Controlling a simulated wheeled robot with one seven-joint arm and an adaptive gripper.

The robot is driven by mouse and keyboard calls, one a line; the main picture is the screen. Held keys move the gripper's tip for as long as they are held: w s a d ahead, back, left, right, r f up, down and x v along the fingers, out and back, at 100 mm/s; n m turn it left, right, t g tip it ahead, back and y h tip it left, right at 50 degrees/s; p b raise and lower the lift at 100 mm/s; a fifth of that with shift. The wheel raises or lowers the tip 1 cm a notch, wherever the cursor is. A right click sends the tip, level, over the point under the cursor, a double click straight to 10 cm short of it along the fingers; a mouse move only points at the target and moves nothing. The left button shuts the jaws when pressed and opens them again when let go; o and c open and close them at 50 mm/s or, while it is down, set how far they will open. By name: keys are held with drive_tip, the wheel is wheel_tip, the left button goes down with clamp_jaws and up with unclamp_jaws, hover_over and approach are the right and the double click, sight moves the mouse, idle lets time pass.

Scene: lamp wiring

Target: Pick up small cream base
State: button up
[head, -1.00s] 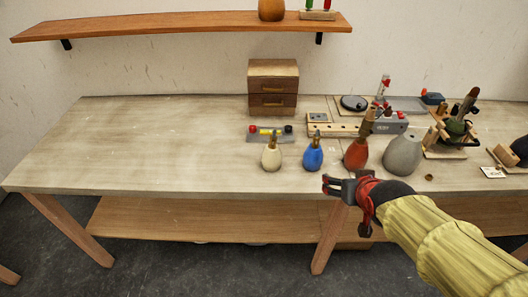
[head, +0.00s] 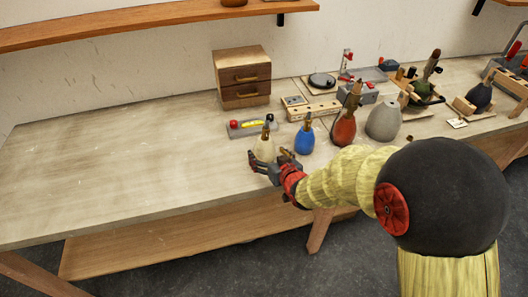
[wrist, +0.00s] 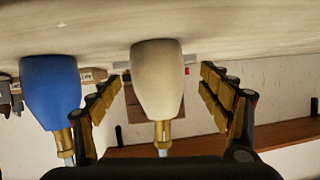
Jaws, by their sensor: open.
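The small cream base (head: 265,147) stands upright near the front edge of the workbench, with a brass fitting on its top. In the wrist view the cream base (wrist: 156,80) appears upside down, between my two open fingers. My gripper (head: 267,164) is open, in front of the cream base and partly hiding its lower part. The gripper also shows in the wrist view (wrist: 165,100). Gaps show on both sides of the base, and no finger visibly touches it.
A blue base (head: 305,139) stands close by to the right; it also shows in the wrist view (wrist: 50,92), just outside one finger. A red base (head: 344,126) and a grey base (head: 383,121) stand farther right. A grey block with coloured knobs (head: 247,128) lies behind. The bench's left is clear.

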sight(265, 151)
drive_tip(key=x, duration=0.2)
drive_tip(key=b+x, duration=0.1)
drive_tip(key=x, duration=0.1)
drive_tip(key=shift+d+f, duration=0.15)
drive_tip(key=shift+f, duration=0.2)
drive_tip(key=shift+s, duration=0.1)
drive_tip(key=shift+c, duration=0.8)
drive_tip(key=c, duration=1.8)
drive_tip(key=shift+o, duration=0.2)
drive_tip(key=shift+r, duration=0.2)
